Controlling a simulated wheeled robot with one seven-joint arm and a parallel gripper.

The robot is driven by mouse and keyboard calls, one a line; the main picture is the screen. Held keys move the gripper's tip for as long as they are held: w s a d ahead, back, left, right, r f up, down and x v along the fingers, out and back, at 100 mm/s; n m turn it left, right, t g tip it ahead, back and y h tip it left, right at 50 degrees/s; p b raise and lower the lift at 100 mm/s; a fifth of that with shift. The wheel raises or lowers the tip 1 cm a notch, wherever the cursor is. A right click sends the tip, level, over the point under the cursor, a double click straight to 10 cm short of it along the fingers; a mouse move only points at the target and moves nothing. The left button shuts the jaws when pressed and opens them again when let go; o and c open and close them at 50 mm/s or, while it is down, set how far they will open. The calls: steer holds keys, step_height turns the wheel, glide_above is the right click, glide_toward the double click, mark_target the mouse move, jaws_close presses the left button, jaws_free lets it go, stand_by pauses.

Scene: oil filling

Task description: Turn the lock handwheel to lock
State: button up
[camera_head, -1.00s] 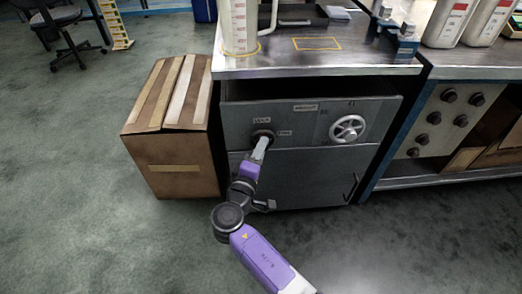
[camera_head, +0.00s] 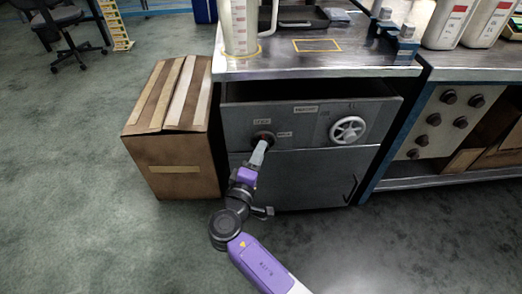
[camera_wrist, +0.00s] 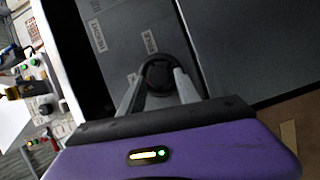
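The grey cabinet front (camera_head: 315,168) has two round controls. A small dark round knob or wheel (camera_head: 263,136) is at the left of its upper panel, with small labels above and beside it. A silver spoked handwheel (camera_head: 348,130) is at the right, clear of my gripper. My gripper (camera_head: 263,146) is at the dark one. In the wrist view, my two grey fingers (camera_wrist: 160,82) lie on either side of this black round wheel (camera_wrist: 158,74), at or very near its rim. Whether they press on it cannot be told.
A brown cardboard box (camera_head: 172,130) stands on the floor left of the cabinet. The metal worktop (camera_head: 320,66) above holds a clear measuring jug (camera_head: 239,28) and a dark tray (camera_head: 301,19). A shelf with several dark knobs (camera_head: 433,118) is at the right. The floor in front is clear.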

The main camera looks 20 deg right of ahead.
steer(key=p+v, duration=0.1)
steer(key=v, duration=0.5)
steer(key=shift+s, duration=0.1)
stand_by(0.3)
